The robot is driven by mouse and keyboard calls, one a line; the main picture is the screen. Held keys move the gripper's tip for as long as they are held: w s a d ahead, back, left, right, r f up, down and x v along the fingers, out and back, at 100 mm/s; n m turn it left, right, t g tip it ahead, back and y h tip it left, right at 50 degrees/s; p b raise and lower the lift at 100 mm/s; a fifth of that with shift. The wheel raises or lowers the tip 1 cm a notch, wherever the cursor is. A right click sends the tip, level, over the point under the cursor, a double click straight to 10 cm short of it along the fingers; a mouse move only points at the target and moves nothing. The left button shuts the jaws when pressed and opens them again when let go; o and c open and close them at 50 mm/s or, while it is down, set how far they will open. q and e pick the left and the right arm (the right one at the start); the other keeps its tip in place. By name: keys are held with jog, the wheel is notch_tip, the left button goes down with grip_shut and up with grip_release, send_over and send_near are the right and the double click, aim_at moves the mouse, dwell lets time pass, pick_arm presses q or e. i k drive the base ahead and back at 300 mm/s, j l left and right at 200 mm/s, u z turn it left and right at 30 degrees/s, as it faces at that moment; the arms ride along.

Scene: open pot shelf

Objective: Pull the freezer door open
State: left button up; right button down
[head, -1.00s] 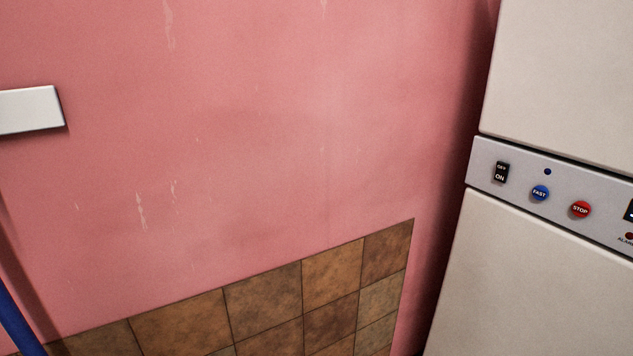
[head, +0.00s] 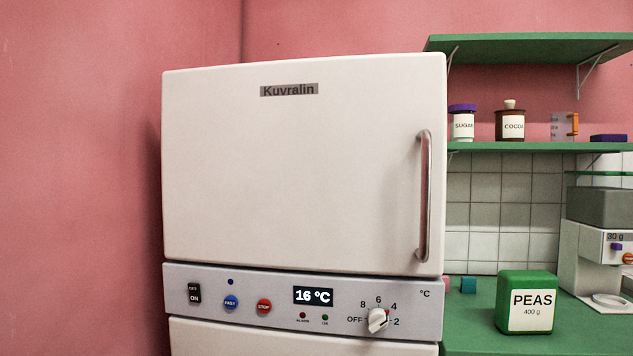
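The freezer's white upper door (head: 290,175) fills the middle of the head view and is closed, with a "Kuvralin" plate near its top. A vertical metal handle (head: 424,196) runs along the door's right side. Below it is a grey control panel (head: 255,303) with a rocker switch, blue and red buttons, a display reading 16 °C and a white dial (head: 377,319). A second white door (head: 290,338) shows in part beneath the panel. Neither of my grippers is in view.
A green counter (head: 470,320) right of the freezer holds a green PEAS box (head: 527,302) and a white appliance (head: 597,255). Green shelves (head: 540,147) above carry sugar and cocoa jars. A pink wall (head: 80,180) is at the left.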

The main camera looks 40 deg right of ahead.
aim_at(335, 164)
jog(key=z, duration=1.05)
